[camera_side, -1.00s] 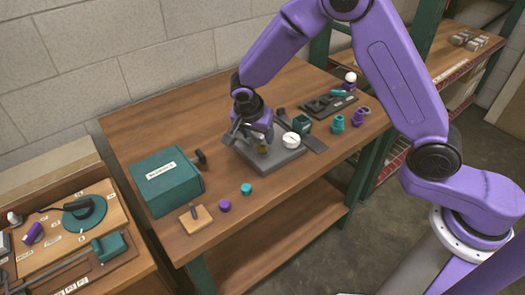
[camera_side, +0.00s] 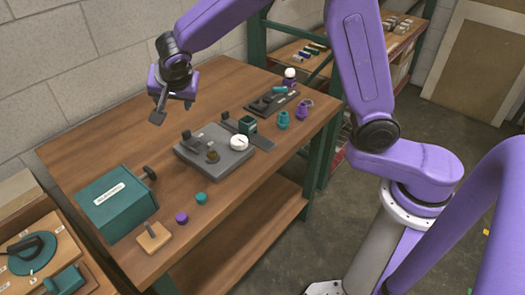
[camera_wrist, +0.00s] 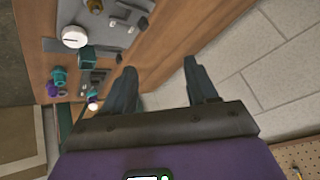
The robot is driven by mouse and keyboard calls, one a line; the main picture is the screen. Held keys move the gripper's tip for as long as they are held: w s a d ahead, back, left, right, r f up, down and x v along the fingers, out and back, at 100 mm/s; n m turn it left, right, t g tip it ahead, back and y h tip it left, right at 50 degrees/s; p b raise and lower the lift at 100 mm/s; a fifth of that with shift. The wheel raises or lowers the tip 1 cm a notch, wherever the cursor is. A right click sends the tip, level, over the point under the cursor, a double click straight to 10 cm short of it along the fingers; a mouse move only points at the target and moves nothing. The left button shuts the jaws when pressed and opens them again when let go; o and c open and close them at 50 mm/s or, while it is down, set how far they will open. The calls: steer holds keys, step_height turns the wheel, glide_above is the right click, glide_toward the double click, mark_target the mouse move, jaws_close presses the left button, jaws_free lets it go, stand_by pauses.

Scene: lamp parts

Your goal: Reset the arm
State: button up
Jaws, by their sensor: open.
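My purple gripper (camera_side: 174,110) hangs in the air above the back left part of the wooden table, clear of everything on it. In the wrist view its two dark fingers (camera_wrist: 162,85) are spread apart with nothing between them. The grey base plate (camera_side: 190,155) lies on the table below and to the right of my gripper. A small brass-brown part (camera_side: 213,156) stands on the plate, with a white round dial (camera_side: 239,143) on its right side.
A teal box (camera_side: 115,205) stands at the table's left front. A wooden block (camera_side: 152,237) and purple (camera_side: 181,217) and teal (camera_side: 201,198) caps lie near the front edge. Teal (camera_side: 283,120) and purple (camera_side: 302,110) parts and a black tray (camera_side: 262,108) are at the right.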

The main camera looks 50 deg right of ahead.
steer(key=s+a+r+n+t+y, duration=0.2)
steer(key=a+r+n+t+y, duration=0.1)
steer(key=a+r+n+y, duration=0.35)
steer(key=s+a+n+g+y, duration=0.2)
steer(key=s+n+g+y, duration=0.45)
steer(key=s, duration=0.75)
steer(key=s+d+f+n+g+h, duration=0.1)
steer(key=s+d+f+n+h, duration=0.1)
steer(key=s+d+n, duration=0.3)
steer(key=s+d+f+n+g+h, duration=0.1)
steer(key=s+d+f+g+h, duration=0.15)
steer(key=s, duration=0.45)
steer(key=s+d+f+n+h, duration=0.1)
steer(key=s+d, duration=0.3)
steer(key=d, duration=0.4)
steer(key=s+d+f+n+h, duration=0.2)
steer(key=s+d+f+h, duration=0.1)
steer(key=d, duration=0.4)
steer(key=shift+s+d+h, duration=0.35)
steer(key=shift+s+h, duration=0.1)
steer(key=shift+h, duration=0.3)
